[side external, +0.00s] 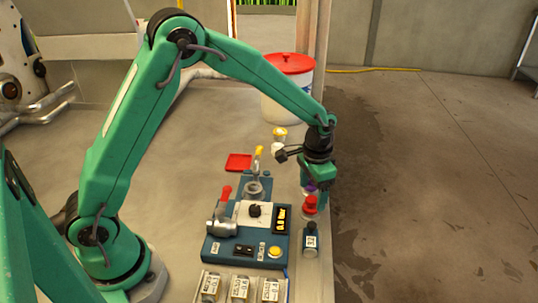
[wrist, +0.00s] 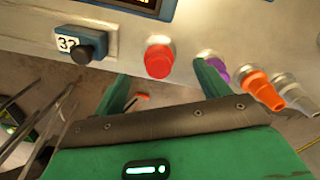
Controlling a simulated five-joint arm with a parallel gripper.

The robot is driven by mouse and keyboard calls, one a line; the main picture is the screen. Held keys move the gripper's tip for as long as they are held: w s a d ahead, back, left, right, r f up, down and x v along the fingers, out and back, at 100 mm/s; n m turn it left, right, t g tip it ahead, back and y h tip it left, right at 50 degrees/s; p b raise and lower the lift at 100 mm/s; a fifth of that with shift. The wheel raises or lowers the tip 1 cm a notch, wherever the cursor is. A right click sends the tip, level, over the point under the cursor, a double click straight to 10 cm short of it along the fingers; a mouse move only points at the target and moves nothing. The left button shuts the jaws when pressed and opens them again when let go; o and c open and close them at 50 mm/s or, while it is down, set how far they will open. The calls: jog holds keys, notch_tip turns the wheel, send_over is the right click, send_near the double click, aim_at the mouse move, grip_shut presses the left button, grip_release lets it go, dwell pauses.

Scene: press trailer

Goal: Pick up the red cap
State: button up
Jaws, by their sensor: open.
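The red cap (wrist: 159,61) is round and stands on the grey surface in the wrist view. It also shows in the side view (side external: 310,204), just below my gripper (side external: 317,189). In the wrist view my gripper (wrist: 162,84) is open and empty. Its two green fingers are spread to the left and right of the cap's line, and the cap is seen just beyond the gap between them. I cannot tell the exact height of the fingers over the cap.
A purple piece (wrist: 218,72) is close beside the right finger, with an orange nozzle-like piece (wrist: 262,90) further right. A small dark bottle (side external: 311,240) with a label stands near the cap. A blue control panel (side external: 225,248) with a red-handled lever (side external: 225,193) is to the left.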

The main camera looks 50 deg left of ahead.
aim_at(312, 199)
jog(key=shift+d+f, duration=0.1)
jog(key=shift+f, duration=2.5)
jog(key=c, duration=1.2)
jog(key=shift+r, duration=0.35)
jog(key=c, duration=0.4)
jog(key=shift+r, duration=0.35)
grip_shut()
jog(key=r, duration=0.3)
jog(key=shift+s+d+r, duration=0.1)
jog(key=shift+s+d, duration=0.15)
jog(key=shift+d, duration=0.05)
jog(key=s+d+r, duration=0.6)
jog(key=s+d, duration=0.1)
jog(key=d, duration=0.1)
jog(key=shift+s+r, duration=0.25)
jog(key=shift+a, duration=0.1)
